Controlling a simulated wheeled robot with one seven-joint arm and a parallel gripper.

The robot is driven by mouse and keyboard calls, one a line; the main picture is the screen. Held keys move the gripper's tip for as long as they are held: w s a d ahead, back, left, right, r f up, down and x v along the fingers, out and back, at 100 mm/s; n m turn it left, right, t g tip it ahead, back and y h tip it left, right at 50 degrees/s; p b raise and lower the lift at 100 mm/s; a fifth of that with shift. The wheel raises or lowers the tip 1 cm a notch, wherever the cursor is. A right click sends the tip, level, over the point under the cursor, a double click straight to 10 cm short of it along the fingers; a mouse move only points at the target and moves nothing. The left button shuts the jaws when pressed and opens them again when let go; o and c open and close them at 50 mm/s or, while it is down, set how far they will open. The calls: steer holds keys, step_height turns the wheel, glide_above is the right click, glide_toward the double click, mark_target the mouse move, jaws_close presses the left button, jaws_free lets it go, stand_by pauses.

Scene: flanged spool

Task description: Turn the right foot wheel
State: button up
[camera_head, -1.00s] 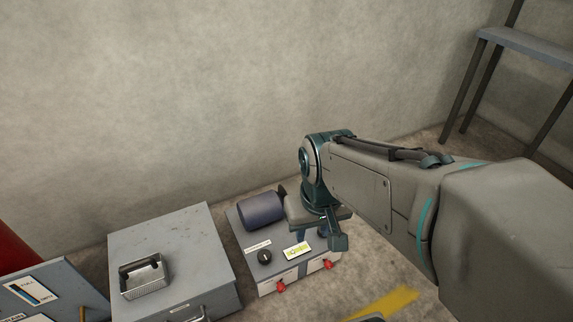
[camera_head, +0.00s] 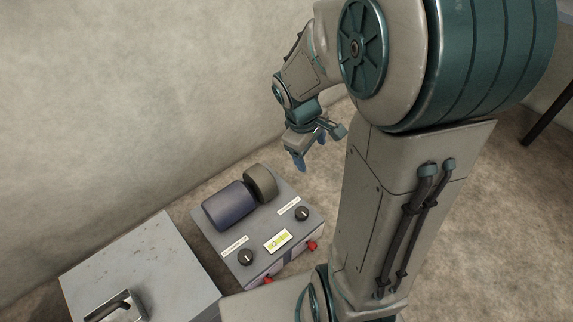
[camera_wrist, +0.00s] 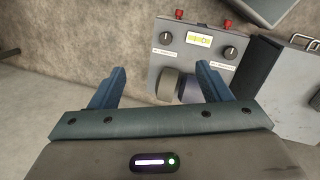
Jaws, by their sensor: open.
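A grey box machine (camera_head: 285,215) stands on the floor, with two red foot wheels low on its front. The right foot wheel (camera_head: 311,246) shows in the head view; the left one (camera_head: 268,281) is partly cut off by my arm. In the wrist view, seen from the machine's other side, the right foot wheel (camera_wrist: 180,14) is at the top, left of the other (camera_wrist: 228,24). My gripper (camera_head: 311,150) is open and empty, above and behind the machine's right end, apart from both wheels. In the wrist view, my gripper's fingers (camera_wrist: 160,68) are spread wide.
A purple cylinder (camera_head: 229,207) and an olive drum (camera_head: 260,184) sit on the machine's rear top. Black knobs (camera_head: 302,213) and a yellow display (camera_head: 278,240) are in front. A grey metal case (camera_head: 150,262) stands at left.

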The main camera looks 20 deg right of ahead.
steer(key=w+d+f+n, duration=0.4)
steer(key=w+f+n, duration=0.15)
steer(key=f, duration=0.25)
steer(key=n+y, duration=0.3)
steer(key=n, duration=1)
glide_above(301, 212)
step_height(301, 212, down, 29)
step_height(301, 212, down, 14)
steer(key=b, duration=0.4)
steer(key=shift+s+d, duration=0.1)
steer(key=c, duration=1)
